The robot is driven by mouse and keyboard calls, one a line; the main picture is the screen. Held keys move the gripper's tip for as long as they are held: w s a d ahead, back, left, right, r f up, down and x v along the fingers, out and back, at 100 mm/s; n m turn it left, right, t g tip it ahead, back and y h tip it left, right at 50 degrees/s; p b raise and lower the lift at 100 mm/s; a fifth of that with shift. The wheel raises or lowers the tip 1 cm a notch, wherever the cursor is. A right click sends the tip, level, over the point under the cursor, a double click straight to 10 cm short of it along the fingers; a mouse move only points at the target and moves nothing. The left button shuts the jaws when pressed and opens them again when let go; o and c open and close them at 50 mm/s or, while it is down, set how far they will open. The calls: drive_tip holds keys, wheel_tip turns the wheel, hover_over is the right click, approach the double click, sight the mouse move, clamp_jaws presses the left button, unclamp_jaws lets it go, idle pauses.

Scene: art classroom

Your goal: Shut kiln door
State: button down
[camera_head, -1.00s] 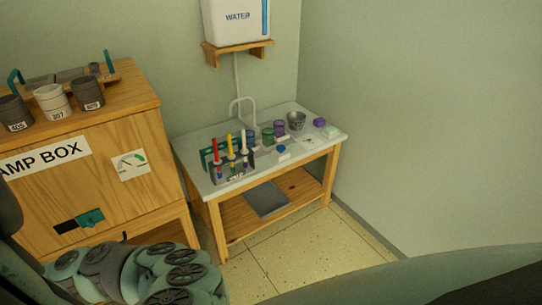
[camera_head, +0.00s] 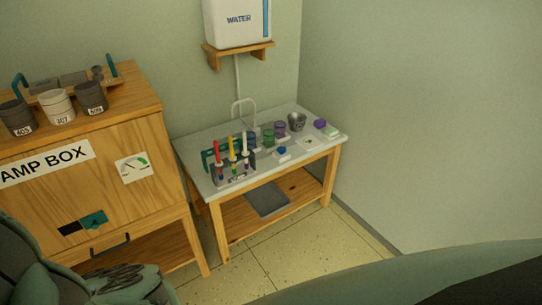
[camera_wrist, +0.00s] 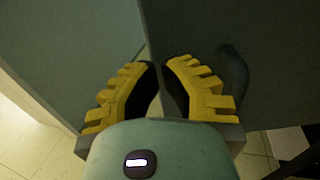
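No kiln is clearly recognisable in the head view. The wrist view shows a large grey-green panel (camera_wrist: 60,45) on the left and a darker panel (camera_wrist: 245,35) on the right, with a narrow upright edge between them. A dark curved handle-like bar (camera_wrist: 234,80) stands on the darker panel, right of my gripper. These may be kiln parts; I cannot tell for certain. My gripper (camera_wrist: 160,68) has yellow ridged fingers with dark pads, drawn close together and holding nothing visible. It is close to the panels; contact cannot be told. It is not clearly visible in the head view.
A wooden damp box (camera_head: 150,210) with grey and white pots (camera_head: 57,106) on top stands at left. A sink table (camera_head: 207,178) with brushes and paint cups stands in the corner, under a water tank (camera_head: 237,20). Tiled floor (camera_head: 260,262) is open before it.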

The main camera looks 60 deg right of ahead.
drive_tip(key=shift+a, duration=1.15)
drive_tip(key=shift+w+a+f, duration=0.1)
drive_tip(key=shift+a, duration=0.05)
